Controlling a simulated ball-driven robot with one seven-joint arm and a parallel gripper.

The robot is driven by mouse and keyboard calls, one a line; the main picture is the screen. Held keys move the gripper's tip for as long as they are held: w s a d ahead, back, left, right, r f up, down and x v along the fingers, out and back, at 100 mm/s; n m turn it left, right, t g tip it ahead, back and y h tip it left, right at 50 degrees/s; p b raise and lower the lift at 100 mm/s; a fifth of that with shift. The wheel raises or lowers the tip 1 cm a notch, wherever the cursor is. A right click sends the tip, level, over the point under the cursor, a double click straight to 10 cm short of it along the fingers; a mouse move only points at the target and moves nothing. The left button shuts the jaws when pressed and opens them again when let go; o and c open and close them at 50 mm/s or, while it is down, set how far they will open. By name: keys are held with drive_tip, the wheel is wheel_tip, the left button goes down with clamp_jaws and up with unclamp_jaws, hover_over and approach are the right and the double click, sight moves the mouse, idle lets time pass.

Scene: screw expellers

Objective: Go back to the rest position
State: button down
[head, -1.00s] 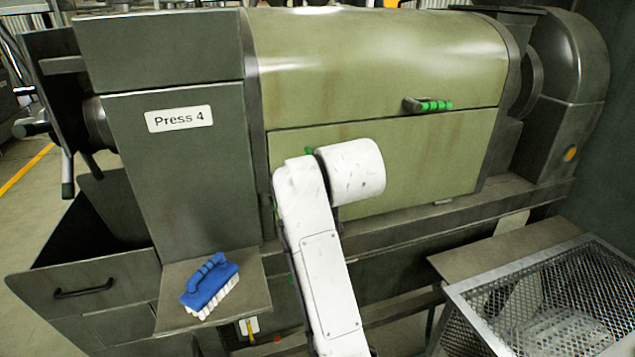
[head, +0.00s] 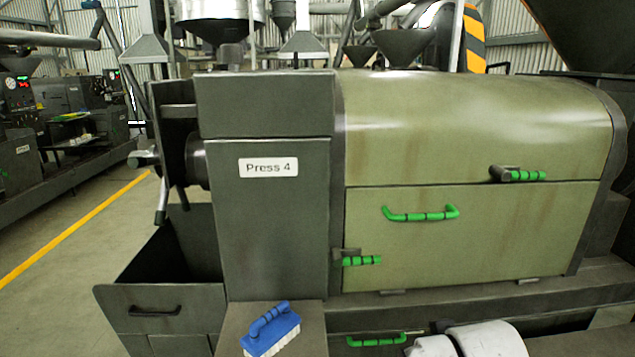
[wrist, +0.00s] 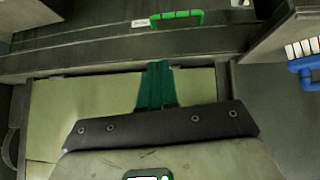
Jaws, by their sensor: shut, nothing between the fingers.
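My gripper (wrist: 158,70) shows in the wrist view as teal fingers closed together above a dark bracket with screws, with nothing between them. In the head view only white parts of my arm show at the bottom right edge, and the gripper is out of that picture. Press 4 (head: 268,210) stands in front of me, with a pale green cover and green handles. In the wrist view, a green handle (wrist: 177,17) lies beyond the fingertips, apart from them.
A blue brush (head: 270,326) with white bristles lies on a small ledge at the press's front; it also shows at the wrist view's right edge (wrist: 305,62). An open dark bin (head: 165,270) is at the left. Free floor (head: 75,240) with a yellow line lies farther left.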

drive_tip(key=s+d+f+g, duration=0.2)
drive_tip(key=s+f, duration=0.5)
drive_tip(key=s, duration=0.2)
drive_tip(key=s+d+f+g, duration=0.2)
drive_tip(key=s+d+f, duration=0.1)
drive_tip(key=s+f, duration=0.5)
drive_tip(key=s+f+m+g, duration=0.1)
drive_tip(key=s+f+g, duration=0.2)
drive_tip(key=s, duration=1.5)
drive_tip(key=shift+d+f+y, duration=0.2)
drive_tip(key=shift+f+y, duration=0.1)
drive_tip(key=shift+f, duration=0.1)
drive_tip(key=shift+w, duration=0.1)
